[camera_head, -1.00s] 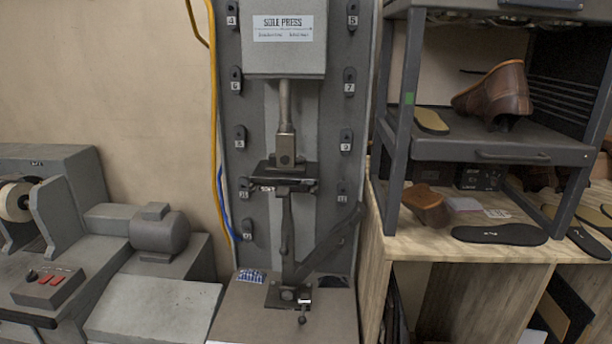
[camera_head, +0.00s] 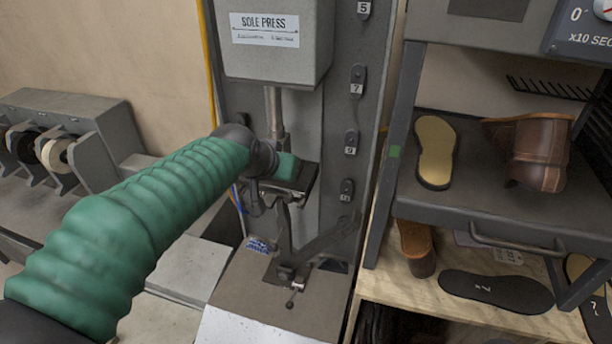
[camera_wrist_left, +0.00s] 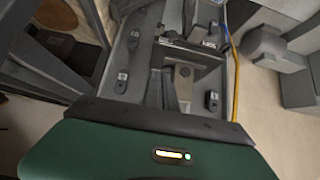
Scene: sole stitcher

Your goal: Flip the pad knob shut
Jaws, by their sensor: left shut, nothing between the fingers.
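The sole press (camera_head: 275,45) stands in the middle of the head view, with a dark flat pad (camera_head: 304,187) under its ram. My left arm, in a green sleeve, reaches in from the left. My left gripper (camera_head: 286,167) is at the pad, shut and empty, its fingertips not clearly visible. The left wrist view shows its green casing (camera_wrist_left: 150,150) in front of the press column. My right gripper is not in view.
A shelf rack (camera_head: 490,205) with a brown boot (camera_head: 530,150) and a tan sole (camera_head: 436,150) stands close on the right. A dark sole (camera_head: 497,292) lies on the wooden bench below. A machine with rollers (camera_head: 60,150) is at the left.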

